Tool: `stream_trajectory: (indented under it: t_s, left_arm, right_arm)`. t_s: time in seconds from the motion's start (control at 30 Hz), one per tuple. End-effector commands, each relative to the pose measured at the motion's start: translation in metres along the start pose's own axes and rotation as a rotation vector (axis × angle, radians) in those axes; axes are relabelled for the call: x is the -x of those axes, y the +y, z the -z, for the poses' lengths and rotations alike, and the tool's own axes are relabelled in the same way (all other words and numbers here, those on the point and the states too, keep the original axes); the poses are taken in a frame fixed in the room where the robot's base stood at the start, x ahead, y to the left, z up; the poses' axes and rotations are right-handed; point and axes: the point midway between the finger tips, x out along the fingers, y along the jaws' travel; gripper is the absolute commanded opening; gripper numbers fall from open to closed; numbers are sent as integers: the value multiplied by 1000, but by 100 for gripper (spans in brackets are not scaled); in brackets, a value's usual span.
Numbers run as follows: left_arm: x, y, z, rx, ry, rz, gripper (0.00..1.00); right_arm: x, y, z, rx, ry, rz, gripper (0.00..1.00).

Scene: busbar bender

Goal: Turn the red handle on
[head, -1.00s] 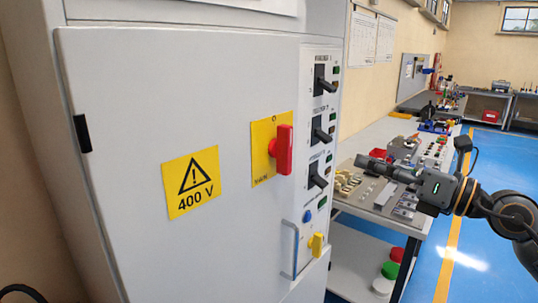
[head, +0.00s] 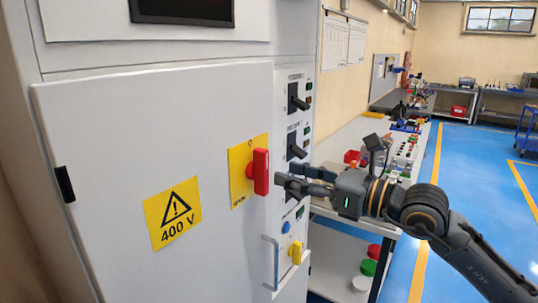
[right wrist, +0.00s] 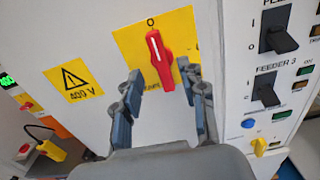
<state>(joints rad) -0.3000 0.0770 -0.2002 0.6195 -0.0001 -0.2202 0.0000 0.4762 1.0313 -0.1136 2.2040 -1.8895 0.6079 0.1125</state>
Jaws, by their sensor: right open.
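The red handle (head: 261,172) stands upright on a yellow plate (head: 240,180) on the grey cabinet door. In the right wrist view the red handle (right wrist: 159,60) tilts slightly, with its upper end by the "O" mark on the yellow plate. My right gripper (head: 281,180) is just to the right of the handle in the head view, fingers pointing at it. In the right wrist view its two fingers (right wrist: 165,108) are spread apart, with the handle between and beyond them. I cannot tell any contact. My left gripper is not in view.
Black feeder switches (head: 297,147) line the panel right of the door. Below are a yellow knob (head: 295,252) and a door pull (head: 271,262). A 400 V sign (head: 173,212) is left. A workbench (head: 345,137) with parts stands behind my right arm.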

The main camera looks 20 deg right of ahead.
Motion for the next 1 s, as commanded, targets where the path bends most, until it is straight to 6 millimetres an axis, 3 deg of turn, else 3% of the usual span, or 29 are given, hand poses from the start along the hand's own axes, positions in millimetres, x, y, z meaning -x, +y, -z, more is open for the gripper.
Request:
stream_trajectory:
  t_s: [0.1, 0.3, 0.73, 0.93, 1.0]
  left_arm:
    - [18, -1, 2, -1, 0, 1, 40]
    - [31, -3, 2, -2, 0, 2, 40]
    - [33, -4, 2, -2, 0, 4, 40]
    - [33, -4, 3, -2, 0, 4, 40]
    - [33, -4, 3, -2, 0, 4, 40]
  right_arm:
    - [-23, 0, -7, -4, -3, -2, 42]
    - [-50, 0, -4, -3, -1, -1, 42]
    - [-61, 0, 0, 0, 0, 0, 42]
    - [-61, 0, 0, 0, 0, 0, 3]
    - [-61, 0, 0, 0, 0, 0, 0]
